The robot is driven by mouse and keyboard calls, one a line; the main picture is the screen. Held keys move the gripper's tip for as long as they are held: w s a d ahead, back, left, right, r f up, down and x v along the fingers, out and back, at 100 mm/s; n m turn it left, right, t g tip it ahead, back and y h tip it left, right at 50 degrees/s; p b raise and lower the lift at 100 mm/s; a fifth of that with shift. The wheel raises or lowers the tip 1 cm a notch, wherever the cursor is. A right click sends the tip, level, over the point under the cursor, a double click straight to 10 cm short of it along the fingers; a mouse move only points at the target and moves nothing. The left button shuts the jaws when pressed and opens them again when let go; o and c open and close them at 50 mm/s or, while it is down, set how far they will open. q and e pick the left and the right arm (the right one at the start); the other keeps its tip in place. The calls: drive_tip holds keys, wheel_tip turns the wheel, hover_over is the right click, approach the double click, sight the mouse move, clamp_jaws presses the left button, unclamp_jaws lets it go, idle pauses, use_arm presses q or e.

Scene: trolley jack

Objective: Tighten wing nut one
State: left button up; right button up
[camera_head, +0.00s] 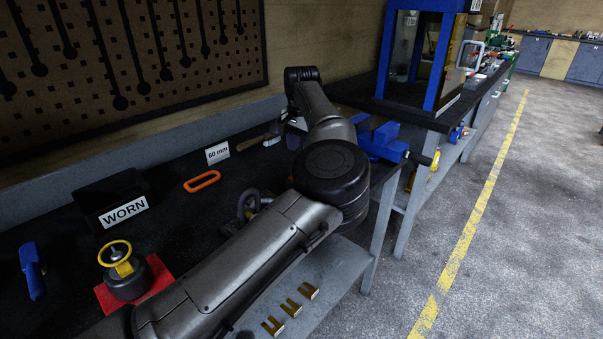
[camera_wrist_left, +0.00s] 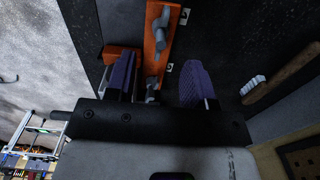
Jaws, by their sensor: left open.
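In the left wrist view an orange bar (camera_wrist_left: 158,55) carries a grey wing nut (camera_wrist_left: 160,28) near its upper end. A second grey fitting (camera_wrist_left: 151,90), partly hidden, lies lower on the bar, between my gripper's fingers. I cannot tell which is wing nut one. My left gripper (camera_wrist_left: 160,82) is open, its two purple-grey fingers on either side of the bar's lower end. I cannot tell whether either finger touches anything. In the head view my own arm hides the orange bar and most of the gripper. My right gripper is in neither view.
A brush (camera_head: 252,142) lies on the dark bench by my left wrist. A blue vise (camera_head: 383,142) stands to the right. An orange ring (camera_head: 202,181), a WORN bin (camera_head: 112,205) and a yellow-handwheel part (camera_head: 122,270) on a red pad (camera_head: 160,277) sit further left.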

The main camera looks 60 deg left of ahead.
use_arm(q)
drive_tip(key=shift+f+b, duration=1.15)
drive_tip(key=shift+f, duration=2.05)
drive_tip(key=shift+c, duration=0.2)
drive_tip(key=c, duration=0.3)
clamp_jaws()
drive_tip(key=shift+r, duration=0.1)
